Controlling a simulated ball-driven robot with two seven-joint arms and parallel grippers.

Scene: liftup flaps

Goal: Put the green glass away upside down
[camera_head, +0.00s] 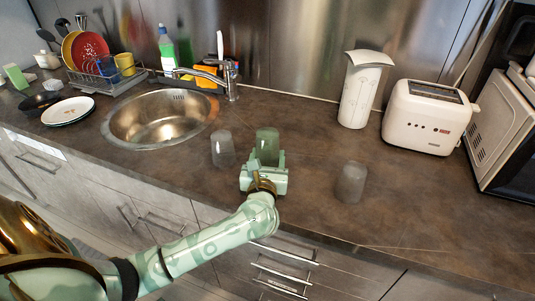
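The green glass (267,143) stands on the dark counter right of the sink. Its lower part is hidden by my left gripper (265,166), which reaches in from the front. The gripper's fingers look spread, one on each side of the glass; I cannot tell whether they touch it. Whether the glass is mouth up or mouth down is not clear. My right gripper is not in view.
A clear grey glass (222,149) stands close left of the green one, and another (351,182) stands farther right. The sink (160,118), dish rack (112,84), white jug (361,92), toaster (428,117) and microwave (502,130) line the counter. The right front counter is clear.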

